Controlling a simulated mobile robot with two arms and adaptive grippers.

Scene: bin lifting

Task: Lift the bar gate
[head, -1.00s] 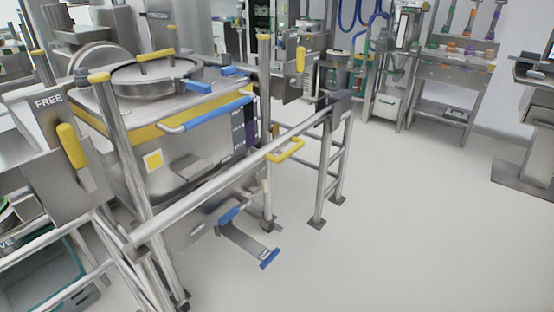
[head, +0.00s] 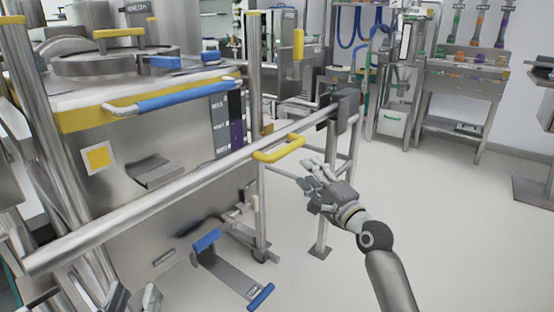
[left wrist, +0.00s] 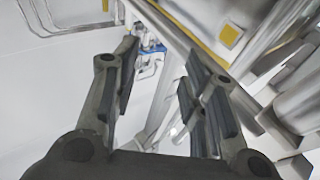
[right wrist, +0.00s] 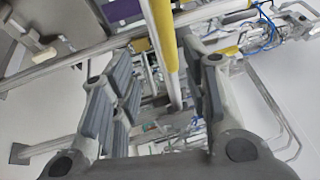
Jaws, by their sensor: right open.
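The bar gate (head: 170,190) is a long steel bar slanting from the lower left to a dark bracket (head: 345,105) on a post. Its yellow handle (head: 279,149) hangs on the near side towards the right end. My right gripper (head: 322,185) is open and empty, below and right of the handle, apart from it. In the right wrist view a yellow bar-shaped part (right wrist: 162,35) lies ahead between the spread fingers. My left gripper (head: 133,298) shows only its fingertips at the bottom edge, under the bar; the left wrist view shows its fingers (left wrist: 155,90) apart and empty.
A steel bin (head: 150,150) with a blue handle (head: 188,97) and yellow trim stands behind the bar. A blue-ended pedal (head: 235,275) sits low in front of it. Upright posts (head: 254,130) flank the bin. The floor (head: 455,220) at right is clear.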

